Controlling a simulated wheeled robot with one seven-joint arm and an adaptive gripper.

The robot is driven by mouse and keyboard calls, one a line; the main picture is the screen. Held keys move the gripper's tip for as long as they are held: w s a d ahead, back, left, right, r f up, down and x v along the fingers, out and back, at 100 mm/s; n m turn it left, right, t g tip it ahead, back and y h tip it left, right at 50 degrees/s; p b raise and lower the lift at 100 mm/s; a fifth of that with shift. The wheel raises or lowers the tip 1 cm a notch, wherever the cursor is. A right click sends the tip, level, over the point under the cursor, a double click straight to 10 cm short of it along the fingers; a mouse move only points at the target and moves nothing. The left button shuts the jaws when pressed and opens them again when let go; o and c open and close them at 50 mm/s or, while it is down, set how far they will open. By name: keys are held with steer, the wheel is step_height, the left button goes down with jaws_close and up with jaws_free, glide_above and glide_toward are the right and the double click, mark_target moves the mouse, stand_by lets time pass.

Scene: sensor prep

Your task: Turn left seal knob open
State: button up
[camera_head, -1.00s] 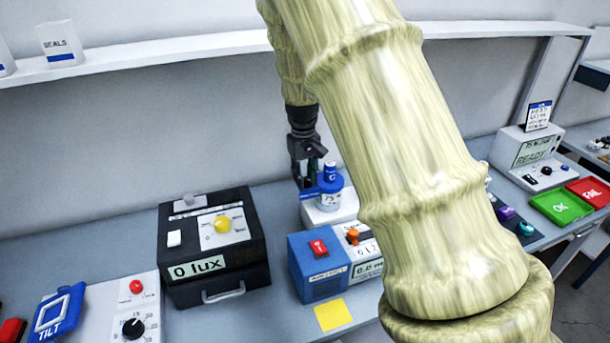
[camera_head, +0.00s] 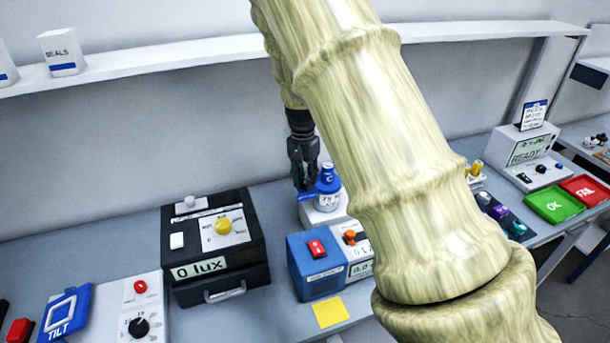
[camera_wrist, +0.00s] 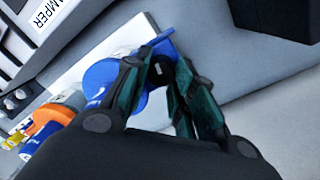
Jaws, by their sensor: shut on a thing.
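A blue-topped white fitting (camera_head: 327,182) stands on a white block (camera_head: 330,214) at the back of the bench in the head view. A blue arm juts from its left side. In the wrist view this blue part (camera_wrist: 100,78) shows from close up, with a small dark knob (camera_wrist: 157,72) at its right side. My gripper (camera_head: 303,185) points down at the left side of the fitting. In the wrist view my gripper (camera_wrist: 168,65) has its fingers closed around the dark knob. The fingers partly hide it, so its turned position is hard to tell.
A black lux box (camera_head: 257,250) stands to the left. A blue box (camera_head: 312,282) with a red switch and a white unit with an orange knob (camera_head: 351,238) stand in front. My arm covers the bench to the right. A shelf (camera_head: 150,60) runs behind.

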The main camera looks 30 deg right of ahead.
mark_target(304, 179)
steer(key=m+p, duration=0.1)
steer(key=m, duration=0.4)
steer(key=shift+m, duration=0.4)
steer(key=shift+r+p, duration=0.1)
steer(key=shift+p, duration=0.2)
steer(key=o, duration=1)
steer(key=shift+a, duration=0.2)
steer(key=shift+s, duration=0.1)
steer(key=shift+d, duration=0.15)
steer(key=r, duration=1.2)
steer(key=shift+w, duration=0.25)
